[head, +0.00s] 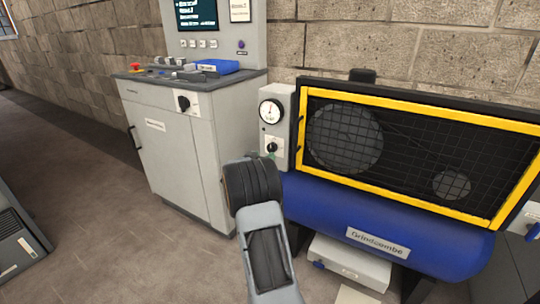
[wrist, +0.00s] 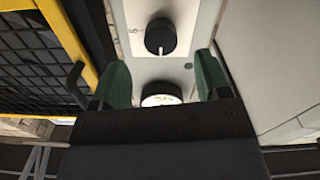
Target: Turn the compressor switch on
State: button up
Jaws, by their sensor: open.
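The compressor is a blue tank (head: 365,215) with a yellow-framed mesh guard above it. On its left is a pale panel (head: 278,95) with a round gauge (head: 270,111) and, below that, a black rotary switch knob (head: 271,147). In the wrist view the knob (wrist: 160,37) has a small white mark on its gauge-facing side. The gauge (wrist: 160,100) shows partly between my fingers. My gripper (wrist: 161,64) is open and empty, its green fingers apart, with the knob ahead between them. In the head view my wrist hides most of the fingers.
A black handle (wrist: 76,80) shows near the left finger. Open floor (head: 110,240) lies at the lower left.

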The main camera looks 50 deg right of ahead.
aim_at(271, 150)
jog(key=shift+b+x, duration=0.6)
jog(key=shift+x, duration=2.3)
jog(key=c, duration=0.9)
